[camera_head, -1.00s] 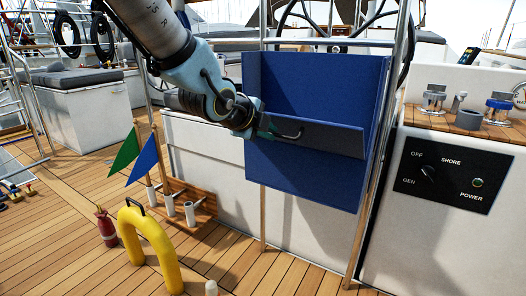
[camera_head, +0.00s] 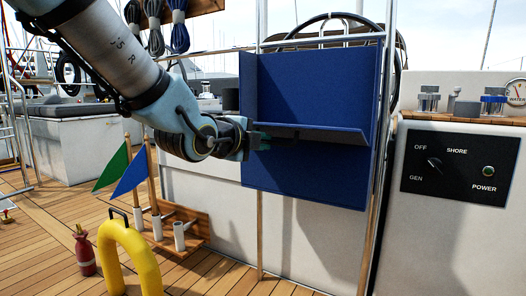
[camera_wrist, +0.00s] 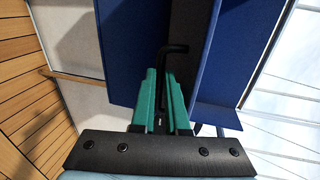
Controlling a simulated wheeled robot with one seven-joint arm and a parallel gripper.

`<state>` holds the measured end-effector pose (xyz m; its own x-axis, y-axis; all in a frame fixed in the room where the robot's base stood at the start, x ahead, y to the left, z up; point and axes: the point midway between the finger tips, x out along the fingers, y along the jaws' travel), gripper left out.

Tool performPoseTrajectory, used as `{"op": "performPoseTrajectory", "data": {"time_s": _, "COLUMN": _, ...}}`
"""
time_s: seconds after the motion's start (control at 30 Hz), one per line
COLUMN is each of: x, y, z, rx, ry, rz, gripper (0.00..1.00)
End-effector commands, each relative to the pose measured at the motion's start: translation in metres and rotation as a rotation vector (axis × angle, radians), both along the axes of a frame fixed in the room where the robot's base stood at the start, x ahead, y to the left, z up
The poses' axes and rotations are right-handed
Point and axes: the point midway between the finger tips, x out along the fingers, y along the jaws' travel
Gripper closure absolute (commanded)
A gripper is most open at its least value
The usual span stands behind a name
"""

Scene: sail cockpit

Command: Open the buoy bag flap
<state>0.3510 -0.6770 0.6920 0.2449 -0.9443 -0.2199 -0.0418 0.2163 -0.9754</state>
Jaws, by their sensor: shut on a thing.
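The blue buoy bag (camera_head: 315,180) hangs on the rail frame, with its upper inside showing. Its flap (camera_head: 325,132) sticks out from the front and looks nearly edge-on in the head view. It also shows in the wrist view (camera_wrist: 188,65). My gripper (camera_head: 262,141) is at the flap's left part. In the wrist view my teal fingers (camera_wrist: 162,98) are close together around the black bent handle (camera_wrist: 173,48) of the flap. The far end of the handle sticks out beyond the fingertips. Exactly where the fingers touch it is partly hidden.
A yellow horseshoe buoy (camera_head: 127,255), a red extinguisher-like object (camera_head: 86,252) and a rack with green and blue flags (camera_head: 180,232) stand on the deck at left. A white console with a black switch panel (camera_head: 460,168) is at right. Metal posts flank the bag.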

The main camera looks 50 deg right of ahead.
Motion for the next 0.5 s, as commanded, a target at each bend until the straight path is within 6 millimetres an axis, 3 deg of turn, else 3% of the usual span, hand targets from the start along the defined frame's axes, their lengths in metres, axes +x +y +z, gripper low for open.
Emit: {"op": "performPoseTrajectory", "data": {"time_s": 0.5, "x": 0.0010, "y": 0.0013, "z": -0.0107, "rx": 0.002, "ry": 0.002, "rz": 0.002, "gripper": 1.00}}
